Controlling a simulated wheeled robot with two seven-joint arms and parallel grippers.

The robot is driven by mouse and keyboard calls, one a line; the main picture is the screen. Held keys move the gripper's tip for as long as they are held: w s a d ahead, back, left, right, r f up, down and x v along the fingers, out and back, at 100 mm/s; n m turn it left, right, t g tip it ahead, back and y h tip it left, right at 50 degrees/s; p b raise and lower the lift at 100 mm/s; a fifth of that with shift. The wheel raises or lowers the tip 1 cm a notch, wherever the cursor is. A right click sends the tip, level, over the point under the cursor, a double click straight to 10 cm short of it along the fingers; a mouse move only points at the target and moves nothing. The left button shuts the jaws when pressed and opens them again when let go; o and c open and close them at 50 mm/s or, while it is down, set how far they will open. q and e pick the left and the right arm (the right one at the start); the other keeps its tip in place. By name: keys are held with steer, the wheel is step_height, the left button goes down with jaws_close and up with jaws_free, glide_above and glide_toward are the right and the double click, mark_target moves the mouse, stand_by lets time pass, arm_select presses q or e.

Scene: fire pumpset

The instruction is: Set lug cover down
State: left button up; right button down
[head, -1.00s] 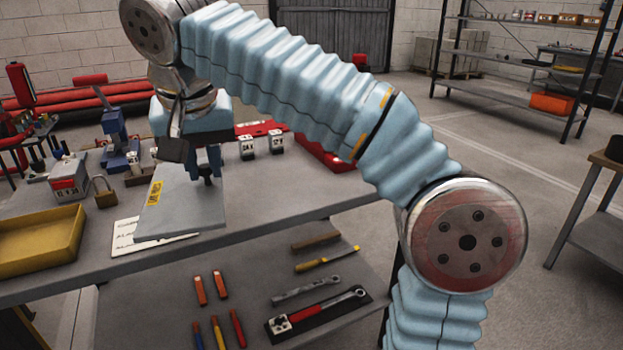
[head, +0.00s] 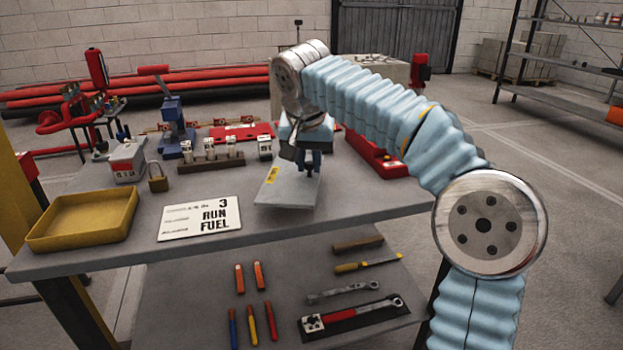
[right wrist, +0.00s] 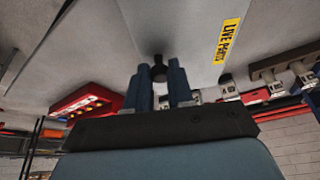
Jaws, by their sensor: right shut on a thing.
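The lug cover (head: 283,194) is a thin grey plate with a yellow label. My right gripper (head: 308,166) is shut on it from above. In the right wrist view the cover (right wrist: 178,28) fills the upper middle, its "LIVE PARTS" label showing. The blue fingers of my right gripper (right wrist: 160,88) close around a small dark knob on it. The cover is low over the right part of the bench (head: 365,203); I cannot tell whether it touches the top. My left gripper is out of view.
A white "RUN FUEL" card (head: 200,218) lies left of the cover. A red case (head: 378,155) stands behind right. Bare bench lies right of the cover.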

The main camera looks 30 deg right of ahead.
steer(key=shift+w+d+f, duration=0.15)
steer(key=shift+d+f, duration=0.05)
steer(key=shift+f, duration=0.15)
steer(key=x, duration=0.2)
steer(key=shift+f+b, duration=0.3)
steer(key=shift+f, duration=0.55)
steer(key=c, duration=1)
jaws_free()
steer(key=p+v, duration=0.2)
steer(key=v, duration=1)
steer(key=shift+s, duration=0.2)
